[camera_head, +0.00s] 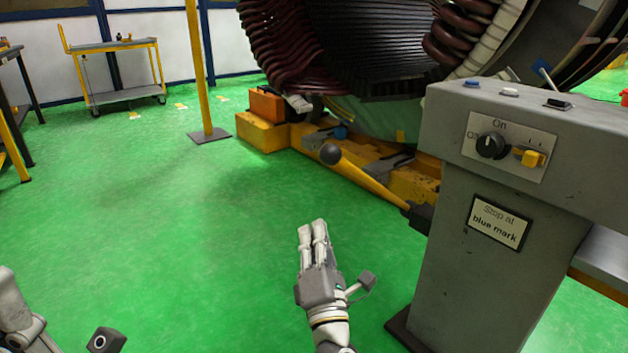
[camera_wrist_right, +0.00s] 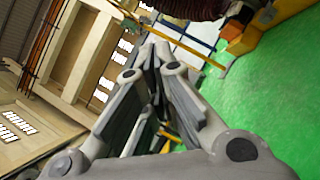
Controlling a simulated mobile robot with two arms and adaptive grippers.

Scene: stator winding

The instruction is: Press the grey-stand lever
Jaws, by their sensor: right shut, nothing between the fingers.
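The grey stand (camera_head: 490,270) is at the right of the head view. Its lever is a yellow bar (camera_head: 372,185) with a dark ball knob (camera_head: 330,154) at its far left end. The lever slants up and left from a dark pivot on the stand's side. My right gripper (camera_head: 312,226) is shut and empty, in front of the stand and below the lever, apart from both. Its closed fingers (camera_wrist_right: 155,60) also show in the right wrist view. My left arm shows only in part at the lower left edge, and its fingertips are not clearly visible.
The stand carries a black knob (camera_head: 490,146), a yellow switch (camera_head: 529,157) and a "Stop at blue mark" sign (camera_head: 498,222). The large stator (camera_head: 370,45) rests on a yellow base (camera_head: 264,134) behind. A yellow post (camera_head: 199,70) and a cart (camera_head: 112,44) stand farther back. Green floor is clear at left.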

